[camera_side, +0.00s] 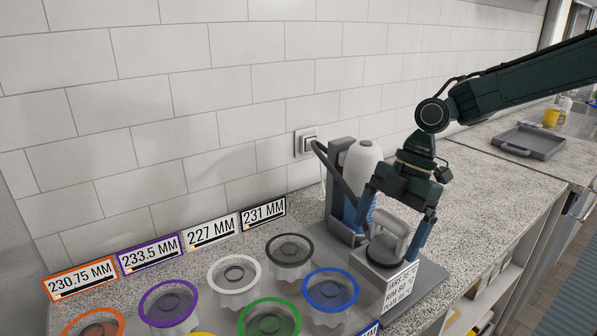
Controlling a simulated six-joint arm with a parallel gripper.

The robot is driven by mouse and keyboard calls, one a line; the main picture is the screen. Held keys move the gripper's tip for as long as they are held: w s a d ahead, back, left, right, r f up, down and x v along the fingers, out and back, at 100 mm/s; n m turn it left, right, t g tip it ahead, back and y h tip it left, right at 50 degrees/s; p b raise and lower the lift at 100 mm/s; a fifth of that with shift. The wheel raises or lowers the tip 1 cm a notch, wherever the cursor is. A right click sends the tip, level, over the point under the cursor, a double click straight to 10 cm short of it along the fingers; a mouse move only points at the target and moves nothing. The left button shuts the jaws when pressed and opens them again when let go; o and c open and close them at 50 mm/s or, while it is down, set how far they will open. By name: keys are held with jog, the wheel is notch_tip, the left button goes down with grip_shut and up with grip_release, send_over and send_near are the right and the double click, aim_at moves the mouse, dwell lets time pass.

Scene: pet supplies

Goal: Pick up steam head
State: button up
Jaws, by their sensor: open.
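The steam head (393,233) is a light grey, handle-shaped piece with a dark round lower part. It sits on a grey block of the stand (421,284). My gripper (389,239) is open and points down over it. One finger is on its left and the other on its right, and the head shows between them. I cannot tell whether either finger touches it. A dark hose (337,165) runs beside a white and blue bottle (362,162) behind the gripper, and the bottle is partly hidden.
Several clear cups with coloured rims, including a blue-rimmed cup (330,290) and a black-rimmed cup (289,250), stand at the front left. Size signs (211,230) line the wall. The counter (500,215) right of the stand is clear.

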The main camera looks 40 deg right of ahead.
jog(key=c, duration=1.3)
jog(key=shift+r, duration=0.2)
jog(key=shift+r, duration=4.85)
